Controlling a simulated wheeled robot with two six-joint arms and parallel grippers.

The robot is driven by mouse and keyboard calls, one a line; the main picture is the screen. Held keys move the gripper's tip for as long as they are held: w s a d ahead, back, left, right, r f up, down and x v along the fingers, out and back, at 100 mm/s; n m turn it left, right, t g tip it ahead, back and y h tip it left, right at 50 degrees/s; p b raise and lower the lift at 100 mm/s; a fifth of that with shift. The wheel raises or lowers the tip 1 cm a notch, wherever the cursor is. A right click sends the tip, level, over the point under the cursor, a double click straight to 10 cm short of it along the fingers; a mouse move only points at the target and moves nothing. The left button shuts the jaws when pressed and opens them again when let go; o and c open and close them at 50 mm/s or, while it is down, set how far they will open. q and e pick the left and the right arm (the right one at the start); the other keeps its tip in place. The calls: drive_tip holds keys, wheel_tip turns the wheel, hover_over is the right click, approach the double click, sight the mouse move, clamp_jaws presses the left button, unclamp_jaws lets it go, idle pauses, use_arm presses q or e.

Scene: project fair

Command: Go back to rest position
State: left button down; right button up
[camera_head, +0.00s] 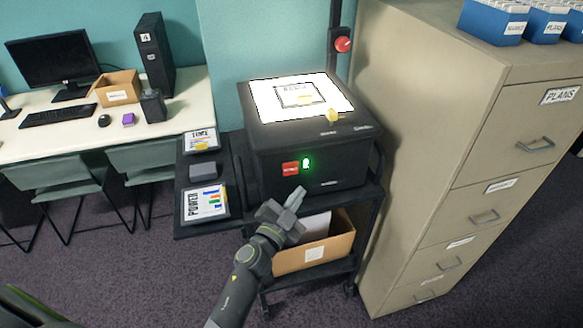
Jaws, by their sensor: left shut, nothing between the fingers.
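My left gripper (291,201) is shut and empty. It is in front of the black machine (325,150) on the dark cart, below a red button (290,168) and a lit green light (306,162). The fingers appear apart from the machine's front. My left arm comes up from the bottom of the view. The machine's top has a bright white panel (262,98) with a printed sheet and a small yellow piece (333,115) near its front edge. My right gripper is not in view.
A tan filing cabinet (420,110) stands close on the right. A cardboard box (338,248) sits on the cart's lower shelf. A side shelf with "TIME" and "POWER" panels (206,202) is at left. A desk (60,138) with chairs stands further left. Carpet (120,270) is clear in front.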

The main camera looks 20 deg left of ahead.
use_arm(q)
drive_tip(key=shift+s+d, duration=0.1)
drive_tip(key=shift+s, duration=0.1)
idle(0.3)
drive_tip(key=s+a+f+n+g+y, duration=0.1)
drive_tip(key=s+a+f+n+g, duration=0.2)
drive_tip(key=f, duration=0.7)
drive_tip(key=s+a+f+n+g+y, duration=0.1)
drive_tip(key=s+a+f+g+y, duration=0.1)
drive_tip(key=s+f, duration=0.6)
drive_tip(key=s+a+f+n+g+y, duration=0.1)
drive_tip(key=s+a+f+n+g, duration=0.15)
drive_tip(key=f, duration=0.95)
drive_tip(key=s+a+f+n+g, duration=0.1)
drive_tip(key=s+a+f+g, duration=0.1)
drive_tip(key=s+f, duration=0.4)
drive_tip(key=s+a+f+n+g, duration=0.1)
drive_tip(key=s+f+g, duration=0.4)
drive_tip(key=s, duration=1.2)
drive_tip(key=s+a+f+n+g, duration=0.1)
drive_tip(key=s+a+f+g, duration=0.2)
drive_tip(key=s+f, duration=0.4)
drive_tip(key=s, duration=0.5)
drive_tip(key=shift+s+a+f+n+y, duration=0.15)
drive_tip(key=shift+a+f+n+y, duration=0.1)
drive_tip(key=shift+n+y, duration=0.15)
drive_tip(key=shift+g, duration=0.25)
